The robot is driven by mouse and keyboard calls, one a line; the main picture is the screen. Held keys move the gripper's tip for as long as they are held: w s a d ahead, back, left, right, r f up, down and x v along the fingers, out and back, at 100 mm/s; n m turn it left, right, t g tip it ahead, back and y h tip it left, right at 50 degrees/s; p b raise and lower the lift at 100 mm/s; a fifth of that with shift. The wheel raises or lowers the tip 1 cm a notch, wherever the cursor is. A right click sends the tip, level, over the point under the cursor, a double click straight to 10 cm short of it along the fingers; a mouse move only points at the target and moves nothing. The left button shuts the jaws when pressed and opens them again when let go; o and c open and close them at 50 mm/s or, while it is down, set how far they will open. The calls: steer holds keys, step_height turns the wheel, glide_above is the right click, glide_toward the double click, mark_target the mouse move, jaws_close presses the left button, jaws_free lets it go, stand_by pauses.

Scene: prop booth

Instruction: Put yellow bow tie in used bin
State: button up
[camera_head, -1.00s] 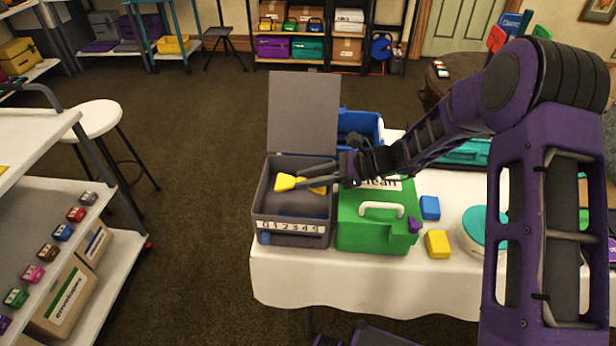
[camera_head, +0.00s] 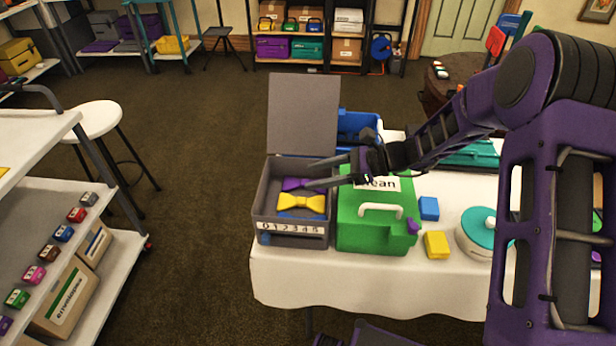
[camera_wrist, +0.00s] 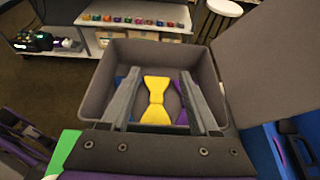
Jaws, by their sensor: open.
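The yellow bow tie (camera_head: 302,203) lies inside the open grey box (camera_head: 262,205), whose front carries a row of digits. In the wrist view the yellow bow tie (camera_wrist: 156,100) shows between and beyond the two fingers of my gripper (camera_wrist: 155,88). My gripper (camera_head: 308,174) is open and empty, with its fingers over the grey box, apart from the bow tie. Purple (camera_head: 297,184) and blue (camera_head: 300,215) pieces also lie in the box, partly hidden. The green box (camera_head: 375,225) beside it is closed, and its label reads "clean". No label reading "used" is legible.
The grey lid (camera_head: 303,115) stands upright behind the grey box. A blue bin (camera_head: 358,124) stands behind the green box. Blue (camera_head: 429,208) and yellow (camera_head: 437,244) blocks and a teal-lidded round container (camera_head: 478,232) stand to the right on the white-clothed table (camera_head: 350,280).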

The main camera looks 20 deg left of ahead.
steer(key=v, duration=0.9)
steer(key=shift+d+r, duration=0.15)
steer(key=shift+w, duration=0.1)
